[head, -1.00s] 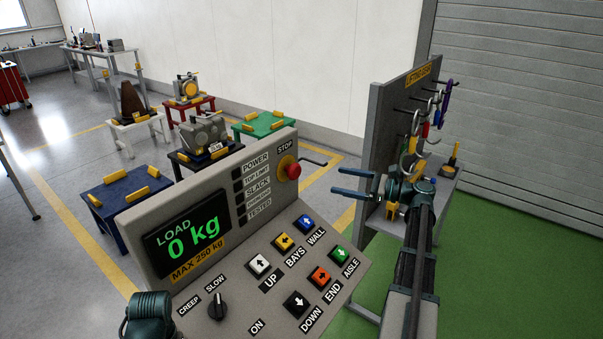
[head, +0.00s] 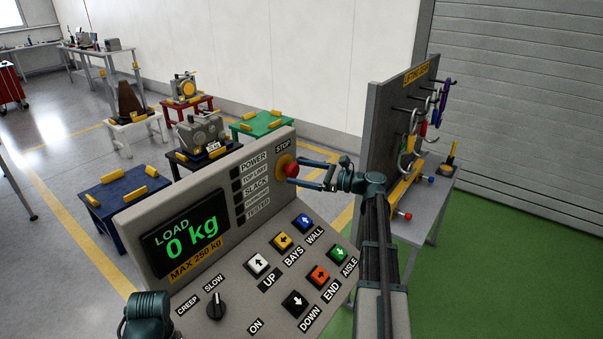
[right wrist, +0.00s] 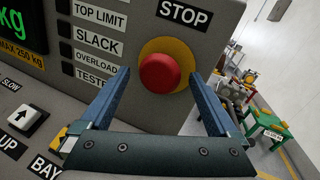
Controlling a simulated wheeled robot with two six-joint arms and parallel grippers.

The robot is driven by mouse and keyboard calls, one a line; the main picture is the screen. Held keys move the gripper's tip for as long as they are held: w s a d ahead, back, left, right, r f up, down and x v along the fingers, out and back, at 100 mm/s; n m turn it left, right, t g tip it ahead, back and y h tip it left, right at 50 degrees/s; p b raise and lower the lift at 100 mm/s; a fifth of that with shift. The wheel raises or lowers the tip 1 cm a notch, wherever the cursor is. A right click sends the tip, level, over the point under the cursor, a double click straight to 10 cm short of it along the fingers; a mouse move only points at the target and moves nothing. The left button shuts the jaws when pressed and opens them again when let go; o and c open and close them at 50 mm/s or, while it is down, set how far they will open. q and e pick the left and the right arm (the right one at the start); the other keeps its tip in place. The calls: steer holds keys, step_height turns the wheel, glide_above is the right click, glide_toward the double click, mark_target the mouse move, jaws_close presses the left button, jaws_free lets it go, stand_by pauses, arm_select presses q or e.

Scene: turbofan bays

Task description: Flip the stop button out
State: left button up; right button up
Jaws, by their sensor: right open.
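The red stop button (head: 291,170) sits on a yellow round base at the upper right of the grey control panel (head: 150,208), below the STOP label. In the right wrist view the red button (right wrist: 159,73) lies ahead, between the finger lines. My right gripper (head: 300,172) is open, its fingers pointing left at the button; in the right wrist view its fingertips (right wrist: 160,75) are on either side of the button, with visible gaps.
The panel has a display reading 0 kg (head: 192,236), a rotary knob (head: 216,304) and several coloured arrow buttons (head: 318,275). A tool board with hooks (head: 395,115) stands right of my right arm. Coloured stands (head: 122,197) are beyond the panel.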

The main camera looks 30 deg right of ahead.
steer(key=shift+c, duration=0.3)
jaws_close()
steer(key=shift+s+d, duration=0.3)
steer(key=shift+s, duration=0.35)
steer(key=shift+o, duration=0.3)
jaws_free()
steer(key=shift+s, duration=0.1)
steer(key=shift+s+d, duration=0.1)
steer(key=v, duration=1.3)
steer(key=shift+s+d, duration=0.2)
